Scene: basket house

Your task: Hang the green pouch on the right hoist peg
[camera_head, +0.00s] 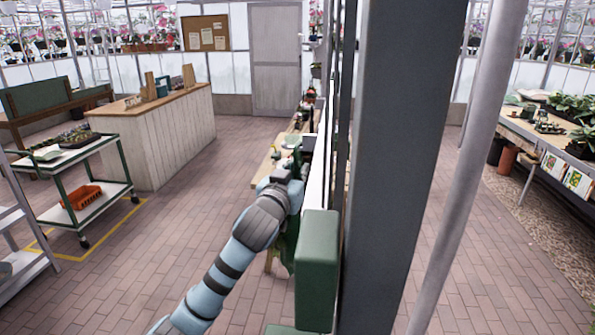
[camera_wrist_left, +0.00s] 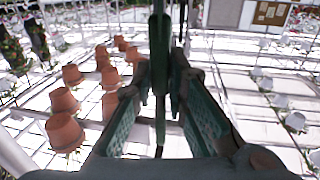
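My left gripper (camera_head: 291,163) is at the end of the blue-grey arm, beside the grey post. In the left wrist view its two green fingers (camera_wrist_left: 160,78) lean in on a dark green strip (camera_wrist_left: 159,35), which looks like part of the green pouch. In the head view a dark green patch, probably the pouch (camera_head: 289,243), hangs below the gripper, mostly hidden by my arm. I cannot make out the right hoist peg. My right gripper is not in view.
A thick grey post (camera_head: 405,120) and a thin pale pole (camera_head: 466,170) stand close in front. A rounded green block (camera_head: 317,262) is beside my arm. A trolley (camera_head: 80,180) and wooden counter (camera_head: 160,135) stand left. Terracotta pots (camera_wrist_left: 64,131) show in the wrist view. The brick floor between is clear.

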